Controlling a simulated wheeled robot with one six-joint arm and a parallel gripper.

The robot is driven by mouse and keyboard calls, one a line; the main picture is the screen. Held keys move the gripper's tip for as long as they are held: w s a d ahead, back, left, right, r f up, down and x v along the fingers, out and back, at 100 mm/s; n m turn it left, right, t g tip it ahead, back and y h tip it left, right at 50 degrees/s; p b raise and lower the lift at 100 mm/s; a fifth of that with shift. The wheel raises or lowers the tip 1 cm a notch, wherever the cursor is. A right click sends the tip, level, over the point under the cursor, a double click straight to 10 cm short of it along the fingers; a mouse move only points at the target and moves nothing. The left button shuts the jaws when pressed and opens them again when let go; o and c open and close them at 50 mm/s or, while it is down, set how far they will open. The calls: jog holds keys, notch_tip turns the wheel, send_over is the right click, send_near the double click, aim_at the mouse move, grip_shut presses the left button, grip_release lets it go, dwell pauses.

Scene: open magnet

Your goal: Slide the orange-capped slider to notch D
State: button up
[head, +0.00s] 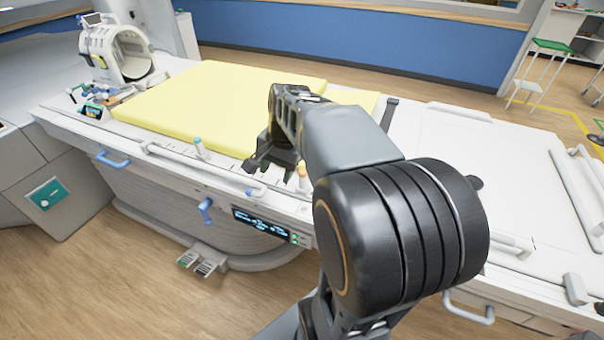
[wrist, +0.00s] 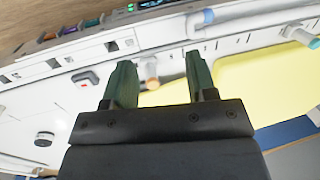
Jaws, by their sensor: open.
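My gripper (head: 272,165) hangs open over the front rail of the table, fingers pointing down. In the wrist view its two green fingers (wrist: 160,68) are apart. The orange-capped slider (wrist: 151,82) shows between them, nearer the left finger, with a visible gap to the right finger. I cannot tell whether the fingers are low enough to be around it. In the head view only a small orange bit (head: 302,169) shows beside the gripper. Notch marks run along the rail (wrist: 232,42), but no letter D is readable.
A teal-capped slider (head: 198,146) stands further left on the rail. A blue handle (head: 206,210) hangs below it on the table's front, near a lit display (head: 260,222). A yellow pad (head: 205,95) covers the table behind the rail. A white coil (head: 115,52) stands at the far left.

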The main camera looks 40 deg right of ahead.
aim_at(303, 171)
jog(key=w+d+m+y, duration=0.2)
jog(key=d+m+y, duration=0.1)
jog(key=d+m, duration=0.95)
jog(key=shift+n, duration=0.65)
jog(key=x, duration=0.4)
jog(key=d+x, duration=0.1)
jog(key=x, duration=0.3)
jog(key=d+f+b+x, duration=0.1)
jog(key=x, duration=0.3)
jog(key=shift+w+d+f, duration=0.15)
jog(key=shift+w+f, duration=0.1)
jog(key=shift+w, duration=0.2)
grip_shut()
